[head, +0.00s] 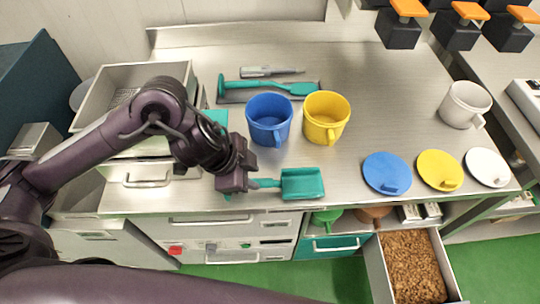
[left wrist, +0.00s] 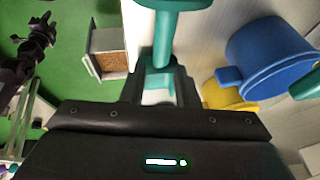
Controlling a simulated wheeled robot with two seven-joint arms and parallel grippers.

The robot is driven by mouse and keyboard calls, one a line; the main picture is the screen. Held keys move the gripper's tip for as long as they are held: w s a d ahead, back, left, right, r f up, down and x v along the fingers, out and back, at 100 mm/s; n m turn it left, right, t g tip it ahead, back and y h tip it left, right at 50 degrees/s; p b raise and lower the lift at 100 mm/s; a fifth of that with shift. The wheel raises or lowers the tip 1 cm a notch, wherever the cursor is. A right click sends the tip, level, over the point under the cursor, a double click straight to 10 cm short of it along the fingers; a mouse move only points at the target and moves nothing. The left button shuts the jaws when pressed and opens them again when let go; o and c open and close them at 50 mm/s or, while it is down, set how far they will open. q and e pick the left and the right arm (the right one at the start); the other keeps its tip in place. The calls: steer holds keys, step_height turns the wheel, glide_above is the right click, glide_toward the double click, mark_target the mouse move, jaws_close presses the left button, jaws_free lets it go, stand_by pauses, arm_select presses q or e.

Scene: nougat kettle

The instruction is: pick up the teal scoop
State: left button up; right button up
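The teal scoop (head: 302,183) is near the counter's front edge in the head view, its pan to the right and its handle running left to my left gripper (head: 247,180). In the left wrist view the scoop's handle (left wrist: 162,45) runs between the two fingers of my left gripper (left wrist: 160,82), which look shut against its sides. I cannot tell whether the scoop touches the counter. A dark arm that looks like my right one (left wrist: 35,45) shows small at the left of the wrist view; its fingers are too small to read.
A blue mug (head: 269,120) and a yellow mug (head: 326,118) stand behind the scoop. Blue (head: 386,172), yellow (head: 439,170) and white lids (head: 487,167) lie to the right. A teal paddle (head: 290,88) lies behind. An open drawer (head: 375,270) holds brown granules.

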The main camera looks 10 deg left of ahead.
mark_target(260, 183)
arm_select(q)
steer(key=shift+w+f+b, duration=0.3)
steer(key=shift+f, duration=0.25)
steer(key=shift+w+f+b, duration=0.25)
steer(key=shift+f, duration=0.25)
steer(key=shift+s+d+f, duration=0.1)
steer(key=shift+s+f, duration=0.05)
steer(key=shift+f, duration=0.15)
steer(key=x, duration=0.3)
steer(key=shift+f+b, duration=0.3)
steer(key=shift+f, duration=0.1)
steer(key=shift+w+f, duration=0.25)
steer(key=shift+f, duration=0.2)
steer(key=shift+s+d+r, duration=0.1)
jaws_close()
